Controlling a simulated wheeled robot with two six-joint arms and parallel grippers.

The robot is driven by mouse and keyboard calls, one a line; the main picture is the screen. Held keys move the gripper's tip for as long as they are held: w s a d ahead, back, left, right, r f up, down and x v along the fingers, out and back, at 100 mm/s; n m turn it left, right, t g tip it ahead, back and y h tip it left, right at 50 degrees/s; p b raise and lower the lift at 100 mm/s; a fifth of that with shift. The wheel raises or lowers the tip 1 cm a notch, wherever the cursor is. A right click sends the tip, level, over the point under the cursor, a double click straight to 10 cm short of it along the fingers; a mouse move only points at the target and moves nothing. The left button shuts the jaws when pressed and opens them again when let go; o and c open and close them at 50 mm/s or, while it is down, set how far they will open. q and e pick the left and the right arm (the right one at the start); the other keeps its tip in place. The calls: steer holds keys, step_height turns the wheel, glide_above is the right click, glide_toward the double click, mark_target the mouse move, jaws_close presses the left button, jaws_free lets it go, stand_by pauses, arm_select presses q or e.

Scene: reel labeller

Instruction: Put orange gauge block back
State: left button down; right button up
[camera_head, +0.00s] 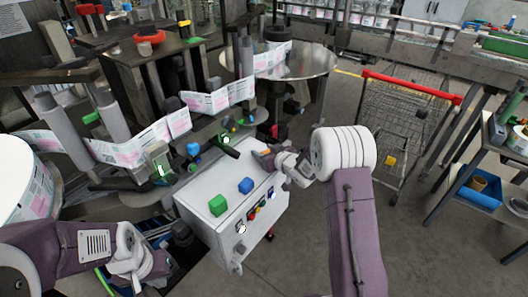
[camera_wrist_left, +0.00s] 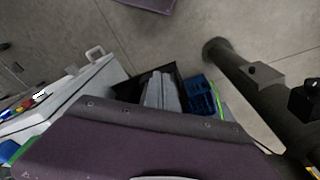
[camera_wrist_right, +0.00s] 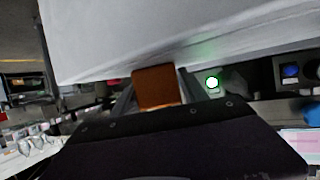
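The orange gauge block (camera_wrist_right: 155,87) sits between the two fingers of my right gripper (camera_wrist_right: 157,95), which touch it on both sides in the right wrist view. In the head view my right gripper (camera_head: 266,155) is at the far right edge of the white cabinet top (camera_head: 208,178), with a little orange (camera_head: 265,151) showing. I cannot tell whether the block touches the top. A green block (camera_head: 217,205) and a blue block (camera_head: 245,185) stand on the cabinet. My left gripper (camera_wrist_left: 162,92) is low at the left, away from the blocks, its fingers together and empty.
The labelling machine, with its label web (camera_head: 140,147) and round metal disc (camera_head: 290,62), stands behind and left of the cabinet. A wire trolley (camera_head: 400,125) and a blue bin (camera_head: 478,190) are at the right. Floor between cabinet and trolley is clear.

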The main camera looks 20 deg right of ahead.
steer(key=shift+o, duration=0.2)
steer(key=shift+r, duration=0.1)
steer(key=shift+r, duration=0.2)
steer(key=v, duration=1.2)
steer(key=shift+w, duration=0.1)
steer(key=s+a+f+m+g+h, duration=0.1)
steer(key=s+f+g, duration=0.2)
steer(key=s, duration=0.5)
steer(key=s+a+f+m+g+h, duration=0.1)
steer(key=s+f+g, duration=0.2)
steer(key=s+g, duration=0.2)
steer(key=s+a+f+m+g+h, duration=0.1)
steer(key=s+f+g, duration=0.2)
steer(key=s, duration=0.8)
steer(key=shift+a+g+p, duration=0.3)
steer(key=shift+g+p, duration=0.15)
steer(key=shift+g, duration=0.05)
steer(key=shift+f, duration=0.1)
